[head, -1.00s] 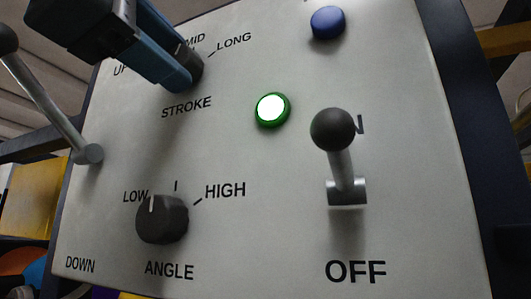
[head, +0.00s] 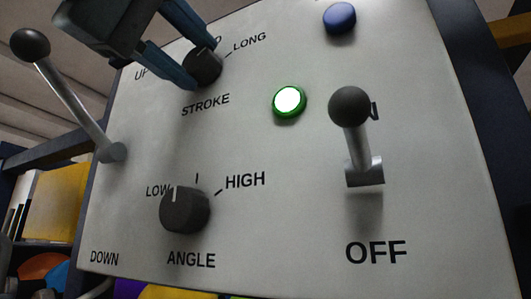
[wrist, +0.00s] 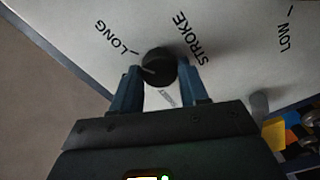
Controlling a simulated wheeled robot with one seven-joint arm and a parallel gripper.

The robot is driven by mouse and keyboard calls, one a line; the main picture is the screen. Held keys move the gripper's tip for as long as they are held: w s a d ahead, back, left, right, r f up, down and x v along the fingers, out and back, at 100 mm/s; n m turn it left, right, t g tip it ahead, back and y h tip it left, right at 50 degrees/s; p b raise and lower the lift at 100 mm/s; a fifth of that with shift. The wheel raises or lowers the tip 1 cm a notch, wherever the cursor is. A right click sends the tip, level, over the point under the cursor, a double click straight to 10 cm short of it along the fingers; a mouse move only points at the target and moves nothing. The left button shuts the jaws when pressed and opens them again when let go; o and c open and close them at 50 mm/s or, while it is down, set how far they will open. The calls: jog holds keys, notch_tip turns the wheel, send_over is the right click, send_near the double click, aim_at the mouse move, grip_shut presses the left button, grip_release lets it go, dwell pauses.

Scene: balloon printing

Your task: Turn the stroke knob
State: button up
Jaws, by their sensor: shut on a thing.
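The stroke knob (head: 203,68) is a round dark knob at the upper left of the grey panel, above the word STROKE. My gripper (head: 199,66) reaches it from the upper left, with one blue finger on each side. In the wrist view the knob (wrist: 158,67) sits between the two fingertips of my gripper (wrist: 160,78), and my gripper is shut on it. The LONG mark shows beside the knob. The MID mark is mostly hidden behind a finger. I cannot tell clearly where the knob's pointer points.
The angle knob (head: 185,210) is below, its white line near LOW. A ball-ended lever (head: 80,105) stands at the left edge. Another lever (head: 357,140) stands above OFF. A lit green button (head: 289,101) and a blue button (head: 339,18) are between and above.

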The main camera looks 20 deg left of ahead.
jog(key=shift+f, duration=0.1)
dwell(0.3)
jog(key=o, duration=1.1)
jog(key=shift+c, duration=0.2)
jog(key=s, duration=0.7)
jog(key=shift+s+a+p, duration=0.3)
jog(key=shift+s+p, duration=0.1)
